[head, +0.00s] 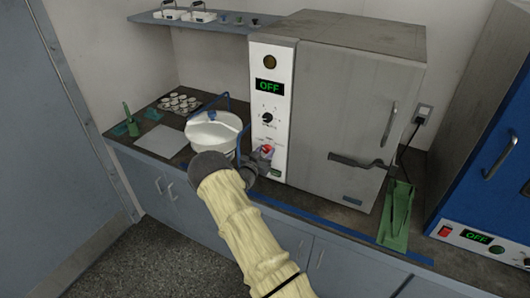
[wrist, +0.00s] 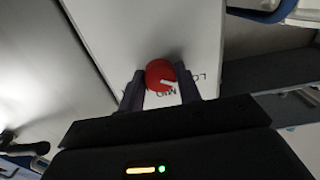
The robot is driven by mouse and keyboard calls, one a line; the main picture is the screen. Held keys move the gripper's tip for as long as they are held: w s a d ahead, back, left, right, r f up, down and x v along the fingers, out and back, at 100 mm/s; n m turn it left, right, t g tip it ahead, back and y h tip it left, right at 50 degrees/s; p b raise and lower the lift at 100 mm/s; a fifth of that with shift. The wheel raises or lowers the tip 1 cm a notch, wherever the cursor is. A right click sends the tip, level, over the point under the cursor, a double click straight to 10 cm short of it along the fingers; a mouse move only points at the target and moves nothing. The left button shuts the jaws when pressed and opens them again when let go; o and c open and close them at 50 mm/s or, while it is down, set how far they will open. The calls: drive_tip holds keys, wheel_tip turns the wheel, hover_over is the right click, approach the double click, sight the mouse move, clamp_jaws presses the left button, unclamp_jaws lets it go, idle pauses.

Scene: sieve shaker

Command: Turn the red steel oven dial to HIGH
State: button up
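The red oven dial (head: 267,149) sits low on the white control panel (head: 269,93) of the grey steel oven. In the wrist view the round red dial (wrist: 160,75) has a short white pointer mark on its lower right part. The lettering "MID" shows just below it, and part of a label starting "LO" shows to its right. My gripper (wrist: 162,82) has one finger on each side of the dial, with no clear gap, and looks shut on it. In the head view my gripper (head: 265,156) is at the panel and partly covers the dial.
A black knob (head: 268,117) and a green OFF display (head: 269,87) are above the dial. A green stand (head: 396,214) is at the oven's right. A blue oven (head: 495,170) stands far right.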

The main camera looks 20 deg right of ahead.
drive_tip(key=c, duration=0.3)
